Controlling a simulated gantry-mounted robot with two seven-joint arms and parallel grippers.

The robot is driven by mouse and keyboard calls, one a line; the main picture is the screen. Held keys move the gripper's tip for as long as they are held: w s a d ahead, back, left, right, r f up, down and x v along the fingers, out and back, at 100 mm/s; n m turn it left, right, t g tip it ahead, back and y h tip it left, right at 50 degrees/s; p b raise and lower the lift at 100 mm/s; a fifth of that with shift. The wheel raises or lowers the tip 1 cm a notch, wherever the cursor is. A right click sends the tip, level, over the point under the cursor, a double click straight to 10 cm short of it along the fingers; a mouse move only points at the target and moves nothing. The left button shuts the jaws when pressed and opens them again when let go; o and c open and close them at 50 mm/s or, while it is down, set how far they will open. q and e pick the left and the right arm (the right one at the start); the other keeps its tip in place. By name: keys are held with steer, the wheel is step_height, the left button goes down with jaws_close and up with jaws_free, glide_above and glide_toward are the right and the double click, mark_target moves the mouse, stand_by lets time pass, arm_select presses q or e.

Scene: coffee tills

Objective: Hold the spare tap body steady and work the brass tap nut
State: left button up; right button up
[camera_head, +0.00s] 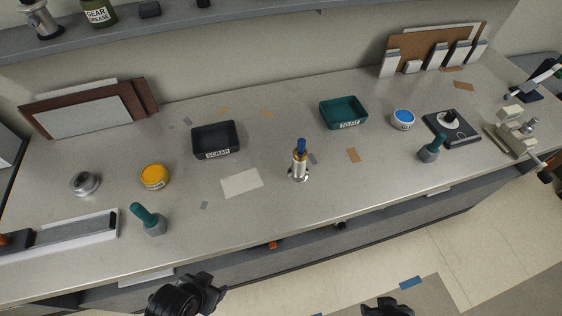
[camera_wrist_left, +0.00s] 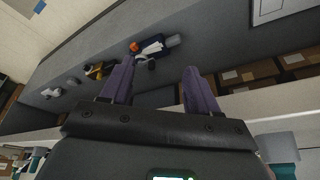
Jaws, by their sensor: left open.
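The tap body (camera_head: 298,174) stands upright on the bench, a shiny metal piece with a round foot. A brass-coloured band, which looks like the tap nut (camera_head: 299,157), sits near its top, under a blue top part (camera_head: 300,145). My left gripper (camera_head: 213,287) is low in front of the bench edge, well apart from the tap. In the left wrist view its two purple fingers (camera_wrist_left: 158,80) are spread with nothing between them. My right gripper (camera_head: 386,306) is only partly in view at the bottom edge, and its fingers cannot be made out.
A dark SCRAP tray (camera_head: 194,153) and a teal TO FIT tray (camera_head: 364,123) stand behind the tap. A vice-like fixture (camera_head: 516,135) is far right. The bench around the tap is mostly clear.

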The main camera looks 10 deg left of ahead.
arm_select(q)
steer(key=w+d+m+t+h, duration=0.1)
steer(key=w+d+m+h, duration=0.2)
steer(key=d+m, duration=0.75)
steer(key=w+d+m+h, duration=0.3)
steer(key=d+m, duration=0.2)
steer(key=d, duration=1)
steer(key=w+a+r+n+t+h, duration=0.1)
steer(key=w+a+r+t, duration=0.1)
steer(key=w+r, duration=0.65)
steer(key=w+a+r+n+t+h, duration=0.1)
steer(key=w+r+n+t+h, duration=0.15)
steer(key=w+r, duration=0.65)
steer(key=n+g, duration=0.2)
steer(key=g, duration=0.3)
glide_toward(293, 173)
steer(key=shift+w+d+r, duration=0.55)
steer(key=shift+w+d, duration=0.15)
steer(key=shift+d, duration=0.1)
steer(key=shift+f, duration=0.1)
steer(key=shift+x, duration=3.85)
jaws_close()
